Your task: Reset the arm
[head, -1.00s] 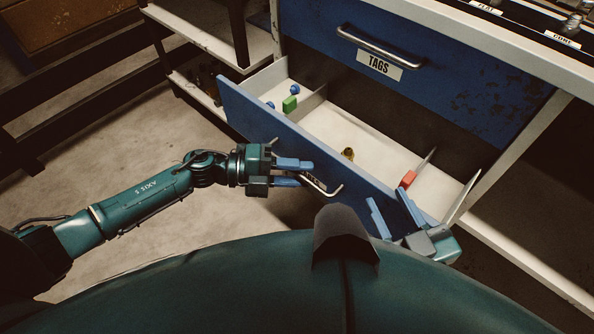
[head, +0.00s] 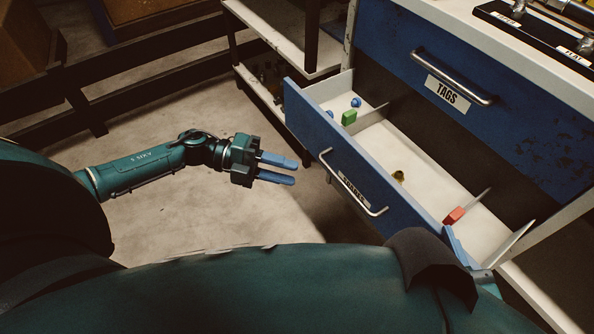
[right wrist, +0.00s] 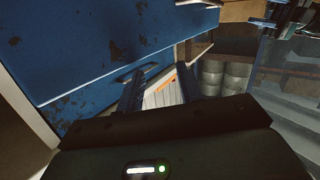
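My left gripper (head: 295,171) is in the head view, left of the open drawer's handle (head: 350,186) and apart from it. Its two blue fingers are apart with nothing between them. My right gripper is mostly hidden behind my body at the lower right of the head view, where one blue finger (head: 455,247) shows by the drawer's front right corner. In the right wrist view, the right gripper (right wrist: 160,80) has its fingers apart, and no held object is visible.
The lower drawer (head: 325,138) is pulled out. It holds blue balls (head: 355,102), a green block (head: 349,117), a small brass piece (head: 398,176) and a red block (head: 454,215). The TAGS drawer (head: 520,120) above is shut. Floor left of the drawer is clear.

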